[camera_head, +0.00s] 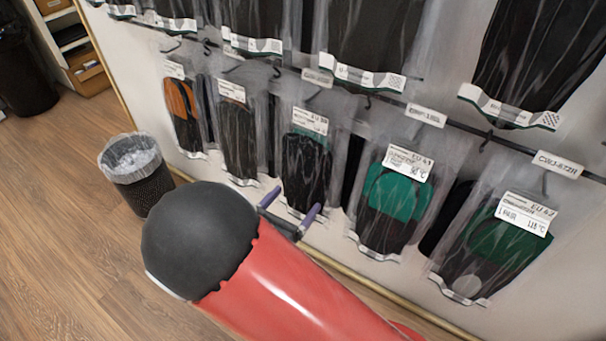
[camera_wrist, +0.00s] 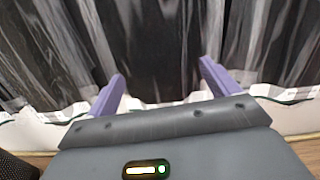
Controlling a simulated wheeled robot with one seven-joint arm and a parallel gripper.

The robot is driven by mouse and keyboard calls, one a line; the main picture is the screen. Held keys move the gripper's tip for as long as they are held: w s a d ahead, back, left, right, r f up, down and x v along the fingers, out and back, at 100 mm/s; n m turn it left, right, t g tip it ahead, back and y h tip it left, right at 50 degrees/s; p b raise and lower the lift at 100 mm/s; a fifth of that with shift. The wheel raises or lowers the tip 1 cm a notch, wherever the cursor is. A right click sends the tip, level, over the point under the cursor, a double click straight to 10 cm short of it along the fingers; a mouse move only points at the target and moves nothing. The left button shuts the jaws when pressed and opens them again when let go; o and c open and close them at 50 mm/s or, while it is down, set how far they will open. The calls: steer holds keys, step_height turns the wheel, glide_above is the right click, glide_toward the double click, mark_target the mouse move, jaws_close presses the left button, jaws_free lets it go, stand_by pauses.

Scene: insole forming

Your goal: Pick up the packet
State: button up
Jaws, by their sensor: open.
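Clear packets with dark insoles hang on hooks along the wall. The middle lower-row packet (camera_head: 305,165) has a white label and dark insoles with a green part. My gripper (camera_head: 290,206) is at the lower end of this packet, its two purple fingers apart. In the wrist view, my gripper (camera_wrist: 162,75) is open, with a dark packet (camera_wrist: 150,40) between and beyond its fingers. I cannot tell whether the fingers touch it. Part of its lower end is hidden by my gripper.
Neighbouring packets hang close by: a black one (camera_head: 239,138) on the left and a green-and-black one (camera_head: 390,205) on the right. More packets (camera_head: 365,45) hang above. A lined waste bin (camera_head: 137,175) stands by the wall. The wooden floor (camera_head: 70,220) at left is clear.

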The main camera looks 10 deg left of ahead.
steer(key=shift+w+d, duration=0.25)
steer(key=shift+w, duration=0.4)
steer(key=c, duration=1.1)
